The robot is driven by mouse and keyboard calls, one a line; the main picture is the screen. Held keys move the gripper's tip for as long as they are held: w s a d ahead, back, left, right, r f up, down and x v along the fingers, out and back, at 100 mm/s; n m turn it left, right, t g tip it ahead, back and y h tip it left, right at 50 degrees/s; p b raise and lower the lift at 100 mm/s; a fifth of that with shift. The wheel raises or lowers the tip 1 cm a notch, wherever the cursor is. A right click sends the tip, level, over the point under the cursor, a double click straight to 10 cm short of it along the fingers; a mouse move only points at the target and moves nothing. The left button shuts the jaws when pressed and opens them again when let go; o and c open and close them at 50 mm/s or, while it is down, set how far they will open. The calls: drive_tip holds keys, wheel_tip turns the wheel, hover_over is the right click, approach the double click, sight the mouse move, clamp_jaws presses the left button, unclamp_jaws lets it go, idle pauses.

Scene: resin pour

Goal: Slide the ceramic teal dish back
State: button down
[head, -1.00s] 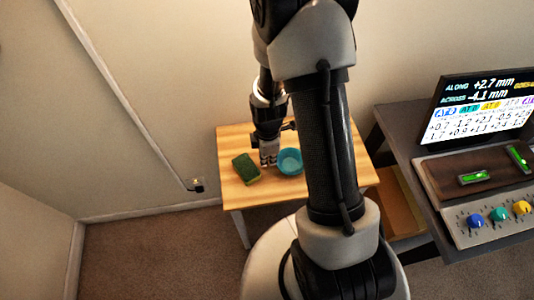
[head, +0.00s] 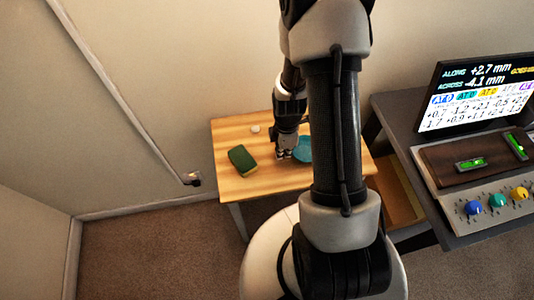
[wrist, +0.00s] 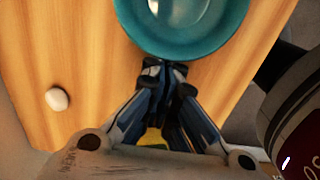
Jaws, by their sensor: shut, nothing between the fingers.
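The teal dish (head: 303,148) is a round, shallow bowl on the small wooden table. In the head view my arm hides its right part. In the wrist view the dish (wrist: 208,45) is at the top, cut off by the frame edge, with a paler inside. My gripper (head: 284,155) is low over the table at the dish's left side. Its fingers are together with nothing between them. In the wrist view the fingertips (wrist: 163,68) are right at the dish's near outer wall; they look to be against it, but I cannot be sure of contact.
The wooden table (head: 233,133) also holds a green and yellow sponge (head: 242,160) left of my gripper and a small white rounded object (head: 255,129) toward the back. A dark desk with a screen (head: 480,95) and a knob panel (head: 495,203) stands to the right.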

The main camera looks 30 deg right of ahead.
drive_tip(key=s+d, duration=0.1)
drive_tip(key=d, duration=0.2)
drive_tip(key=s+d, duration=0.1)
drive_tip(key=d, duration=0.6)
drive_tip(key=shift+s, duration=0.4)
